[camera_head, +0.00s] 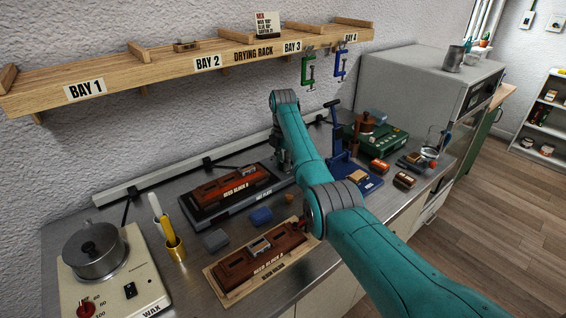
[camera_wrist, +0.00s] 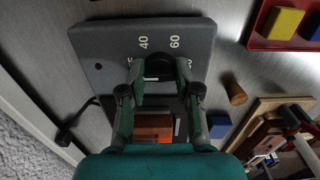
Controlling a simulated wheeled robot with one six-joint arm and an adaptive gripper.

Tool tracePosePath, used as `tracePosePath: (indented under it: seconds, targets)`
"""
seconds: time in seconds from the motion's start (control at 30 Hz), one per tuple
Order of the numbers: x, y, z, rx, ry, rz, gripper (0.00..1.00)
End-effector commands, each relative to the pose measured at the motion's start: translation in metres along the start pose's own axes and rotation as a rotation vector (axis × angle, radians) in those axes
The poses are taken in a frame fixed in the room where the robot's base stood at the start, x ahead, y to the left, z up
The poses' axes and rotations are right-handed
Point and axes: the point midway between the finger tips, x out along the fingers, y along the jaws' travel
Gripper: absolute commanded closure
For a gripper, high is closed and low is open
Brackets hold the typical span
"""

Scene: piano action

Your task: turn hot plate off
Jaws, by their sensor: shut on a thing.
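The hot plate (camera_head: 187,221) is a flat dark slab at the back of the steel bench, with a red-brown reed block (camera_head: 224,186) lying on it. In the wrist view the hot plate's grey control end (camera_wrist: 100,45) shows white marks, with 40 and 60 readable. A black round knob (camera_wrist: 158,64) sits there between the fingers of my gripper (camera_wrist: 159,82), which is shut on it. The knob's pointer and exact setting are hidden. The reed block also shows below the fingers in the wrist view (camera_wrist: 152,127). In the head view my arm reaches down beside the plate's right end.
A second reed block (camera_head: 262,254) lies on a wooden board in front. A wax pot (camera_head: 94,250) with a red dial stands at left, beside a brass cup (camera_head: 175,248). A blue press (camera_head: 345,165) stands right of my arm. A drying-rack shelf (camera_head: 185,75) hangs above.

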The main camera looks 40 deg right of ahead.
Motion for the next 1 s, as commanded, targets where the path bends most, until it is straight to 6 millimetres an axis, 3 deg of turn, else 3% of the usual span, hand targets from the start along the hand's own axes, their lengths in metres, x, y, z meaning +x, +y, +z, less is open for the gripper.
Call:
tracePosePath:
  seconds: [0.3,0.33,0.4,0.43,0.77,1.0]
  targets:
    - [0.0,0.0,0.0,-0.002,0.0,0.001,1.0]
    - [0.0,0.0,0.0,-0.001,0.0,0.001,0.63]
    - [0.0,0.0,0.0,-0.001,0.0,0.001,0.46]
    - [0.0,0.0,0.0,-0.001,0.0,0.001,0.43]
    - [-0.002,0.0,0.0,-0.001,0.0,0.001,0.43]
    - [-0.032,0.001,0.0,-0.001,-0.001,0.003,0.43]
